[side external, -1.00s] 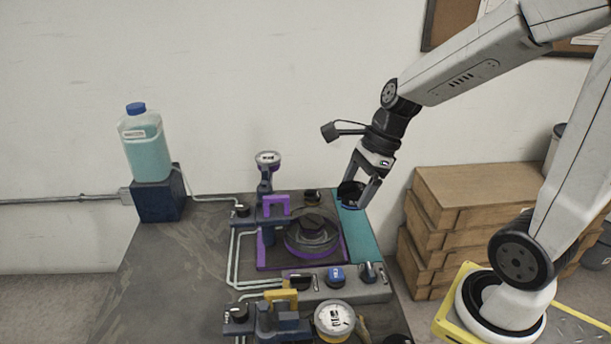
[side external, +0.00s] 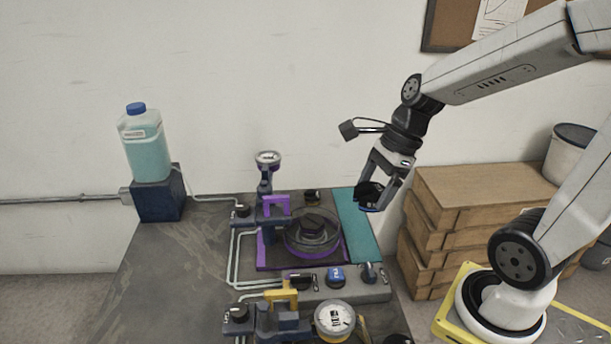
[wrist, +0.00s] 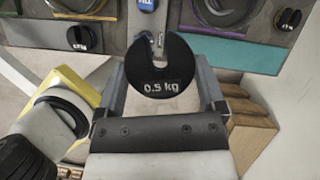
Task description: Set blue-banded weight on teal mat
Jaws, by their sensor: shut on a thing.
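My gripper (side external: 371,188) is shut on the blue-banded weight (side external: 369,199), a black slotted disc with a blue rim low down in the side view. In the wrist view the weight (wrist: 163,72) sits between the two fingers and reads "0.5 kg". My gripper (wrist: 163,88) holds it in the air, near the right side of the teal mat in the side view. The teal mat (side external: 360,228) is a bare strip along the table's right edge. The mat (wrist: 238,56) also shows beyond the weight in the wrist view.
A purple-edged station with a round chamber (side external: 312,235) adjoins the mat's left side. A block with a blue knob (side external: 336,276) and a small lever (side external: 369,273) lies in front. Stacked wooden boxes (side external: 475,190) stand right of the table.

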